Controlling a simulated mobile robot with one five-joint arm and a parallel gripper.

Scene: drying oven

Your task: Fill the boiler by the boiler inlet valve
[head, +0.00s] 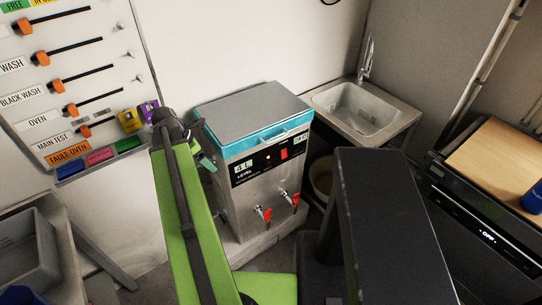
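The boiler (237,205) is a steel box with a grey lid and a teal rim, in the middle of the head view. Its black front panel (268,163) reads "4 L" above "LEVEL" and has a red switch. Two red-handled taps (264,214) are low on its front. My green arm reaches up to the boiler's upper left side, and my gripper (178,127) is at its dark far end. A small green piece (205,161) shows between the arm and the boiler; I cannot tell whether it is the inlet valve. The finger opening is not clear.
A sink with a tap (357,105) stands behind right of the boiler. A wall board (75,80) with orange sliders is at left. A grey bin (28,250) is at lower left. A dark oven (480,225) with a wooden top is at right, reading "OFF".

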